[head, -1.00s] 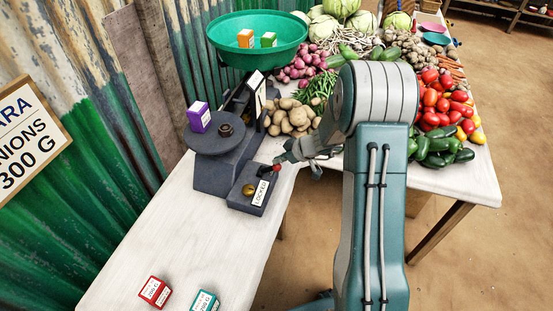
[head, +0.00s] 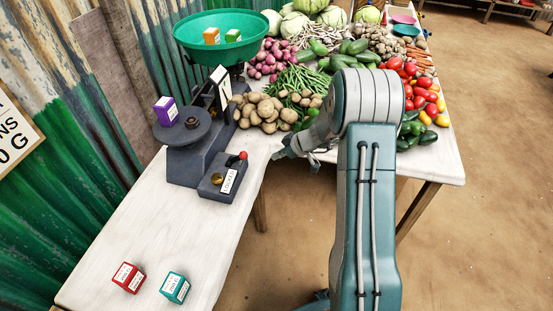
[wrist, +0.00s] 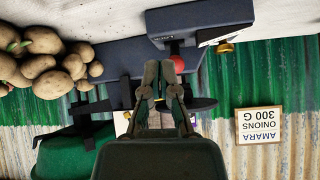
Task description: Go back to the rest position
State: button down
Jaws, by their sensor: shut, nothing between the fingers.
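My gripper (head: 282,155) is shut and empty in the head view, to the right of the scale's red-knobbed lever and apart from it. Its fingers also show shut in the wrist view (wrist: 162,68). The balance scale (head: 187,168) stands on the white table (head: 150,225). The lever box (head: 214,186) carries a label that seems to read LOCKED.
A red block (head: 128,278) and a teal block (head: 175,288) stand at the table's near end. Potatoes (head: 262,108), beans, tomatoes (head: 428,97) and other vegetables fill the far part. A wall sign (head: 14,137) hangs at left. The floor (head: 460,240) at right is clear.

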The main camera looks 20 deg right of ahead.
jog(key=s+a+r+m+g+h, duration=0.1)
jog(key=s+a+r, duration=0.45)
jog(key=r, duration=0.35)
jog(key=s+a+r+m+g+h, duration=0.1)
jog(key=s+a+r, duration=0.3)
jog(key=s+r, duration=0.3)
jog(key=s+r+m+t+h, duration=0.1)
jog(key=s+r, duration=0.4)
jog(key=s, duration=0.5)
jog(key=s+r+m+h, duration=0.4)
jog(key=s+m, duration=0.2)
jog(key=s, duration=0.4)
jog(key=shift+s+r+t, duration=0.25)
jog(key=shift+r+t, duration=0.15)
